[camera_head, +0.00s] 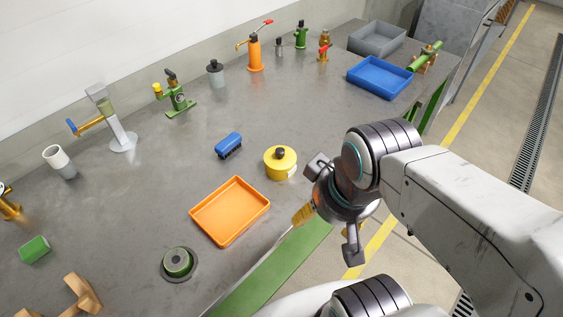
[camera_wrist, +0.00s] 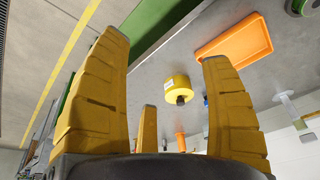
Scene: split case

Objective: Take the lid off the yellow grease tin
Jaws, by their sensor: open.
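The yellow grease tin (camera_head: 280,165) stands upright on the grey workbench, with a dark knob on its yellow lid (camera_head: 281,154). Its lid appears seated on it. The tin also shows in the wrist view (camera_wrist: 178,87), beyond and between my fingers. My gripper (camera_head: 312,195) is beside the bench's front edge, to the right of the tin and apart from it. Its yellow fingers (camera_wrist: 165,85) are spread open and hold nothing.
An orange tray (camera_head: 230,211) lies in front and left of the tin, and a blue brush-like block (camera_head: 228,145) lies behind left. A blue tray (camera_head: 380,77) and a grey tray (camera_head: 376,39) are at the far right. Bare bench lies behind the tin.

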